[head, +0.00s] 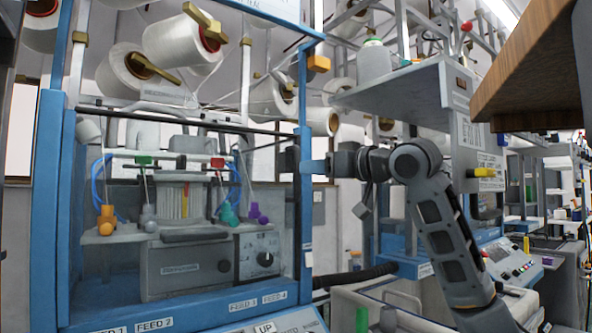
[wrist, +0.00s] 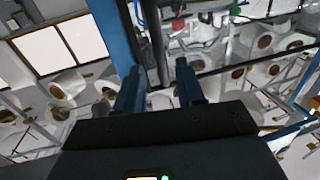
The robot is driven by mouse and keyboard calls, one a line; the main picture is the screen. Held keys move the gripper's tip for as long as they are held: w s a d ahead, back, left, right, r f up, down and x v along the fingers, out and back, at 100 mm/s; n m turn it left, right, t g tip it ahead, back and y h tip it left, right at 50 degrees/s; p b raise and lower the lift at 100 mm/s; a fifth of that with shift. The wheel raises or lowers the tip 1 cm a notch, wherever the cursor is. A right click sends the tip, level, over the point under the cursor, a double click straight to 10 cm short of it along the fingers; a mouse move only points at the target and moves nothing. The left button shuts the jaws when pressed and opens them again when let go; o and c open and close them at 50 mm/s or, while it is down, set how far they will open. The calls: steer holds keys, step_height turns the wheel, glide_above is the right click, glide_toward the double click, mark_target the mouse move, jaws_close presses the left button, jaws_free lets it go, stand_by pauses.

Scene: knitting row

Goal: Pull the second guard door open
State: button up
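A blue-framed guard (head: 303,215) encloses the knitting machine in the head view; its front looks clear, and I cannot tell from any label whether this is the second door. A small dark block (head: 289,161), perhaps the handle, sits beside the right blue post. My gripper (head: 314,168) reaches that post from the right at mid height. In the wrist view my gripper (wrist: 160,80) has its two blue fingers apart. A dark upright bar (wrist: 158,45) shows between and beyond them; I cannot tell whether either finger touches it.
Inside the frame stands a grey machine unit (head: 185,265) with a dial panel and coloured knobs. White yarn cones (head: 180,45) hang above. A brown wooden edge (head: 535,70) juts in at the upper right. A black hose (head: 350,277) runs below my arm.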

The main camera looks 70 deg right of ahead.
mark_target(297, 192)
steer(key=p+x, duration=0.1)
steer(key=x, duration=0.5)
steer(key=shift+w, duration=0.1)
jaws_close()
stand_by(0.5)
